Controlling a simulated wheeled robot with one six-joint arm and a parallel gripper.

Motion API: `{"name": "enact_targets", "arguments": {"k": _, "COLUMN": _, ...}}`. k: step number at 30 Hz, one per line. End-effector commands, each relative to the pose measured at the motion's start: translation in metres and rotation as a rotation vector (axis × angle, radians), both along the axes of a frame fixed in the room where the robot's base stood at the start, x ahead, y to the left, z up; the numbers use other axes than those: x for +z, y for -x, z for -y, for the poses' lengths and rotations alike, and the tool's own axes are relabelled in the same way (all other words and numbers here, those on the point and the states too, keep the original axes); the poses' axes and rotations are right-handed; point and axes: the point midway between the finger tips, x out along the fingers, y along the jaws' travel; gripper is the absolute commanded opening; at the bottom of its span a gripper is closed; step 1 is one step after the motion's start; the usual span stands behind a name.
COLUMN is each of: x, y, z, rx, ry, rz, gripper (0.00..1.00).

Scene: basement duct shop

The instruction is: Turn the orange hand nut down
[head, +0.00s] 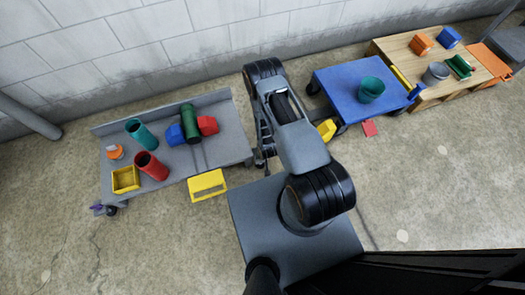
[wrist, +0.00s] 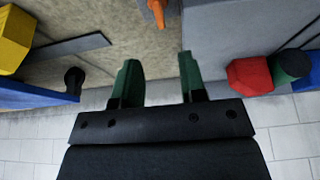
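A small orange piece with a whitish part (head: 115,152) sits at the left end of the grey cart in the head view; it may be the hand nut, but it is too small to tell. In the wrist view an orange object (wrist: 157,12) shows at the top edge, partly cut off, beyond my fingertips; I cannot tell whether it is the nut. My gripper (wrist: 159,75) has its two green fingers apart with nothing between them. It hangs over the gap between the grey and blue carts, largely hidden behind my arm in the head view.
The grey cart (head: 222,150) bears a red cylinder (head: 151,166), a teal cylinder (head: 141,134), a yellow bin (head: 125,179) and a green, blue and red cluster (head: 190,124). A blue cart (head: 335,80) with a green cup (head: 371,89) stands right. The wall is behind; open floor lies in front.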

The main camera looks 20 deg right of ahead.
Motion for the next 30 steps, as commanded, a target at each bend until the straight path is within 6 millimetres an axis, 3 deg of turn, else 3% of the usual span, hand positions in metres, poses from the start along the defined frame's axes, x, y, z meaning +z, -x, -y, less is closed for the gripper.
{"name": "enact_targets", "arguments": {"k": 7, "x": 0.014, "y": 0.003, "z": 0.002, "rx": -0.005, "ry": 0.000, "rz": -0.001, "gripper": 0.38}}
{"name": "enact_targets", "arguments": {"k": 26, "x": 0.013, "y": 0.003, "z": 0.002, "rx": -0.005, "ry": 0.000, "rz": -0.005, "gripper": 0.38}}
{"name": "enact_targets", "arguments": {"k": 30, "x": 0.009, "y": 0.016, "z": 0.002, "rx": -0.004, "ry": 0.001, "rz": -0.078, "gripper": 0.38}}
